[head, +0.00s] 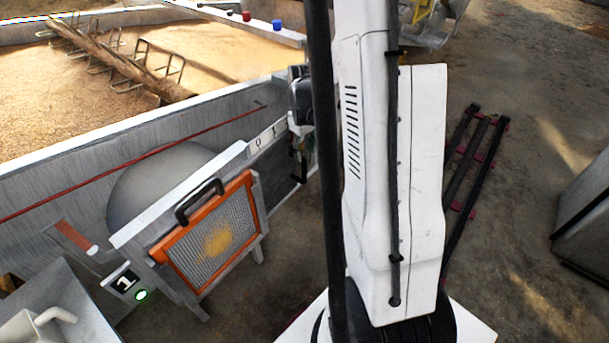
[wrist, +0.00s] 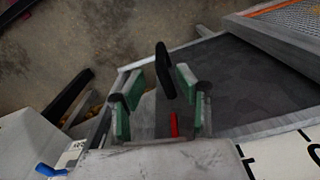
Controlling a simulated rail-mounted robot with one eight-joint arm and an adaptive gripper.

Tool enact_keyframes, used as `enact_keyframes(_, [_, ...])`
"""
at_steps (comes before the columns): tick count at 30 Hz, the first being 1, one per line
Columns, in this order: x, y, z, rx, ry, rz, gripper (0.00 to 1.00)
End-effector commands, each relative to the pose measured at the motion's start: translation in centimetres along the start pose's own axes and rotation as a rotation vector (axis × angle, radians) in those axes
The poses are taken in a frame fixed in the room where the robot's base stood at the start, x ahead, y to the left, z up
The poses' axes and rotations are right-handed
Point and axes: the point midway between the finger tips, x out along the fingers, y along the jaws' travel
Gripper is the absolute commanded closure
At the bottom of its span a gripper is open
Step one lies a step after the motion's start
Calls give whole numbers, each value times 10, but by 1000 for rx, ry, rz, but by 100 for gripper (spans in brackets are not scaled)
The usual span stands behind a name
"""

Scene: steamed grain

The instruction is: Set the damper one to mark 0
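A black upright handle (wrist: 165,72), with a red pointer (wrist: 174,124) nearer the camera, shows in the wrist view. My gripper (wrist: 160,85) is open, with its green-padded fingers apart on either side of the handle's line. I cannot tell whether either finger touches it. In the head view my gripper (head: 300,158) is at the right end of a white mark strip (head: 267,138) with the digits 0 and 1, and my arm partly hides that area. Part of the strip (wrist: 290,156) shows at the wrist view's lower right.
An orange-framed mesh screen (head: 212,235) stands left of my arm. A plate marked 1 (head: 124,282) with a green light is at lower left. A blue lever (wrist: 50,170) is at the wrist view's lower left. Dark rails (head: 475,165) lie on the open floor at right.

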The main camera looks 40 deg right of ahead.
Motion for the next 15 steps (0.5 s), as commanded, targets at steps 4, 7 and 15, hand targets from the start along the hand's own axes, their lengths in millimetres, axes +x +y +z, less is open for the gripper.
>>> enact_keyframes(4, [32,0,0,0,0,0,67])
enact_keyframes(7, [51,0,0,0,0,0,67])
enact_keyframes(15, [90,0,0,0,0,0,67])
